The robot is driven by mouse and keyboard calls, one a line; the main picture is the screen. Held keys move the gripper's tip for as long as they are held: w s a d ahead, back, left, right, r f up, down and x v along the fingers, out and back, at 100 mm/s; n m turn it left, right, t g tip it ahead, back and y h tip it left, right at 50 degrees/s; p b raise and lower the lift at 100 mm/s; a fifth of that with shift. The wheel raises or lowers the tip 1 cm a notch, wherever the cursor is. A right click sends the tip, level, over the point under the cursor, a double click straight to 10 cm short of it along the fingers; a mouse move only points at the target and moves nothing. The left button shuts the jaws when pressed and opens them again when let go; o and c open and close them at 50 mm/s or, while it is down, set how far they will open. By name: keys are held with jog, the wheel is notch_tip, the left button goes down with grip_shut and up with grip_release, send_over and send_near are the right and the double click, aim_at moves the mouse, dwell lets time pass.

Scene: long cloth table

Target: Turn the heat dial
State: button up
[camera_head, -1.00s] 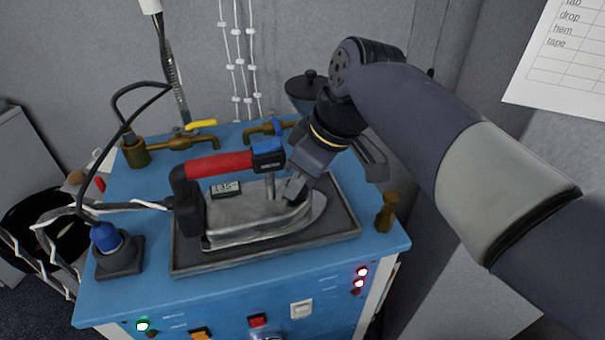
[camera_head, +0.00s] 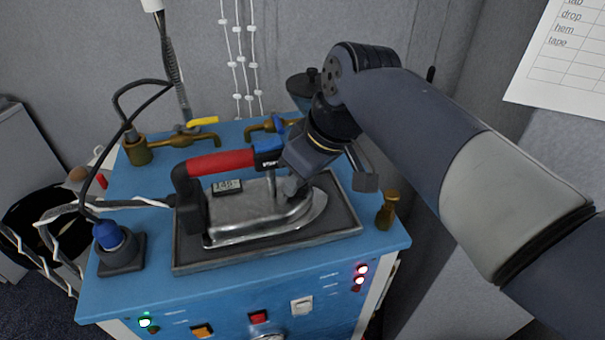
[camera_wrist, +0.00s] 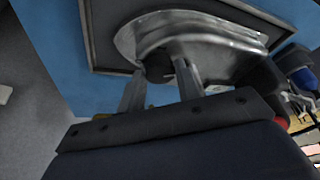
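The steam iron (camera_head: 265,212) has a grey metal body, a red grip (camera_head: 219,163) and a black rear post. It rests on a dark rimmed tray (camera_head: 340,228). A small display (camera_head: 227,186) on its body seems to read about 145. My gripper (camera_head: 292,190) reaches down to the front part of the iron, next to the blue end of the grip. In the wrist view, my two fingers (camera_wrist: 158,78) stand on either side of a dark round heat dial (camera_wrist: 156,72) and appear closed on it. The dial is mostly hidden by my gripper in the head view.
The blue station (camera_head: 380,250) has brass valves (camera_head: 180,141) at the back and a brass fitting (camera_head: 387,209) at the right. A blue-capped plug (camera_head: 108,237) with cables stands at the left. Lit lamps and switches line its front.

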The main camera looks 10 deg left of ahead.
jog(key=o, duration=0.4)
jog(key=shift+r, duration=0.1)
jog(key=v, duration=1)
jog(key=shift+d+r+p, duration=0.15)
jog(key=shift+r+p, duration=0.15)
jog(key=shift+p, duration=0.05)
